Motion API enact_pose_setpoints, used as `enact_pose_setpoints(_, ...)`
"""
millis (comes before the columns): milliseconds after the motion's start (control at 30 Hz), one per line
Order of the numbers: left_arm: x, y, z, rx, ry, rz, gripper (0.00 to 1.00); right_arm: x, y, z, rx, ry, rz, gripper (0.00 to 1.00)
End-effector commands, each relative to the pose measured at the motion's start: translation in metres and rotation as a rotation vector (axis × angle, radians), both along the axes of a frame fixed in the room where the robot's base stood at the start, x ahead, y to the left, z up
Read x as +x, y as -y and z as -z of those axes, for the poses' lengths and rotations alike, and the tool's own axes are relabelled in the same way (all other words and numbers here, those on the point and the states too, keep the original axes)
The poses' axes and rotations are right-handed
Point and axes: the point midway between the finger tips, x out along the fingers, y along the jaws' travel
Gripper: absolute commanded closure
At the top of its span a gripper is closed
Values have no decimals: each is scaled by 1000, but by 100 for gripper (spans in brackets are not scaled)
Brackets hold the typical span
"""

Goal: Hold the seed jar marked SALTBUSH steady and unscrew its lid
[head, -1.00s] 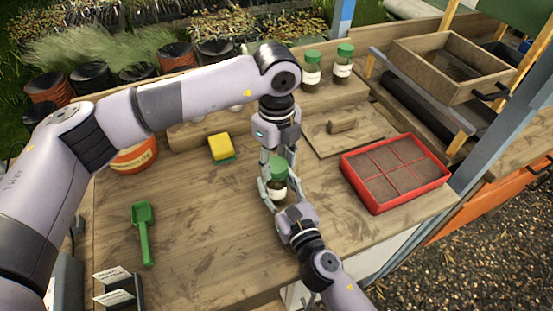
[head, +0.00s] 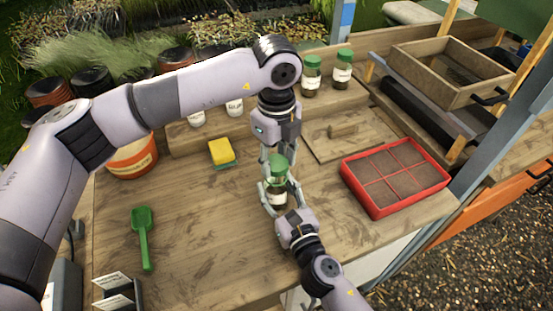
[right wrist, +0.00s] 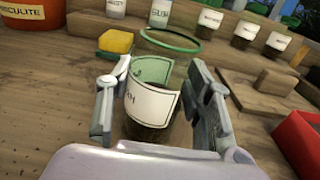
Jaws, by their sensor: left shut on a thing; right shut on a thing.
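The seed jar (head: 279,199) stands upright on the bench, brown below with a white label. In the right wrist view the jar (right wrist: 150,108) shows only the label's last letters, which look like SH. My right gripper (head: 277,192) is shut around the jar's body; its fingers (right wrist: 163,110) flank it. My left gripper (head: 278,156) reaches down from above, shut on the green lid (head: 277,166). The lid looks lifted just above the jar: in the right wrist view a green ring (right wrist: 171,47), apparently its rim, hangs apart from the jar. The left fingertips are partly hidden.
A red divided seed tray (head: 396,206) is to the right. A yellow sponge (head: 221,151) and green scoop (head: 143,236) lie to the left. Other jars (head: 312,75) stand on the rear shelf, near a wooden board (head: 375,150). The bench between scoop and jar is clear.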

Motion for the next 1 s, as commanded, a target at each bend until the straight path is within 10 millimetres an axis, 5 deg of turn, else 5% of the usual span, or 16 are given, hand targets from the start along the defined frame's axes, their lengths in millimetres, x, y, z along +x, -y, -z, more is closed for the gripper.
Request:
enact_pose_setpoints(267,0,0,-3,-1,1,0,93,0,0,0,1,-1,-1,100)
enact_pose_setpoints(600,0,1,-39,-1,0,1,93,0,0,0,1,-1,-1,100)
enact_pose_setpoints(800,0,0,-40,-1,-1,0,93,0,0,0,1,-1,-1,100)
enact_pose_setpoints(833,0,0,-40,-1,-1,0,93,0,0,0,1,-1,-1,52)
enact_pose_setpoints(1000,0,0,-40,-1,-1,0,93,0,0,0,1,-1,0,41)
